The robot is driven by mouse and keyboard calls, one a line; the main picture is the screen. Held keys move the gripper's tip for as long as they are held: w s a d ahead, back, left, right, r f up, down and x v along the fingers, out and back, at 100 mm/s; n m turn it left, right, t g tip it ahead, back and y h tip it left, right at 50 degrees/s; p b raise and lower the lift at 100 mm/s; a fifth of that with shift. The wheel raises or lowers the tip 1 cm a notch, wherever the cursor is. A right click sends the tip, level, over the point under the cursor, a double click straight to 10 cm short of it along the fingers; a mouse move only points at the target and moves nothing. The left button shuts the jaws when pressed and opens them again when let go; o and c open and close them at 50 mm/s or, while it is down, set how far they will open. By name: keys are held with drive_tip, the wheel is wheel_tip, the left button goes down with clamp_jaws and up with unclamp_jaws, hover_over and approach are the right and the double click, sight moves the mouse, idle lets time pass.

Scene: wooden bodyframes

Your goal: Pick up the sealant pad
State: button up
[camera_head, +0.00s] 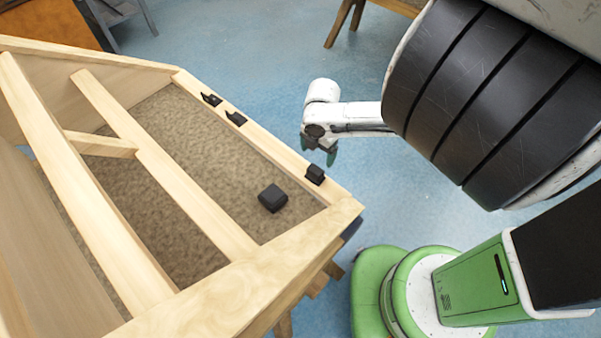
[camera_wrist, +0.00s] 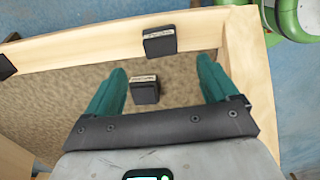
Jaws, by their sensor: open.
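Several small black blocks are in view, and I cannot tell by label which is the sealant pad. One black block (camera_head: 272,198) lies on the brown textured panel inside the wooden frame; in the wrist view this block (camera_wrist: 145,90) shows between my fingers, nearer the left one. Another black block (camera_head: 315,174) sits on the frame's rail; in the wrist view this rail block (camera_wrist: 159,41) is beyond the fingertips. My gripper (camera_wrist: 161,72) is open and empty, with green fingers. In the head view my gripper (camera_head: 320,148) hangs near the rail, partly hidden by my wrist.
Two more black pieces (camera_head: 211,99) (camera_head: 236,118) sit farther along the same rail. The wooden frame (camera_head: 270,285) has raised rails and crossbeams around the recessed brown panel (camera_head: 195,130). Blue floor (camera_head: 265,55) is open beyond it. A wooden stool (camera_head: 340,20) stands at the back.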

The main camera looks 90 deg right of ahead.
sight(316, 169)
wheel_tip(316, 169, down, 5)
drive_tip(key=shift+w+r, duration=0.15)
drive_tip(key=shift+a+f+p, duration=0.1)
drive_tip(key=shift+f+p, duration=0.6)
drive_tip(key=shift+f, duration=2.1)
drive_tip(key=shift+c, duration=0.4)
drive_tip(key=c, duration=0.9)
drive_tip(key=shift+c, duration=0.6)
drive_tip(key=shift+r, duration=0.15)
wheel_tip(316, 169, up, 10)
drive_tip(key=shift+f+b, duration=0.15)
drive_tip(key=shift+b, duration=0.3)
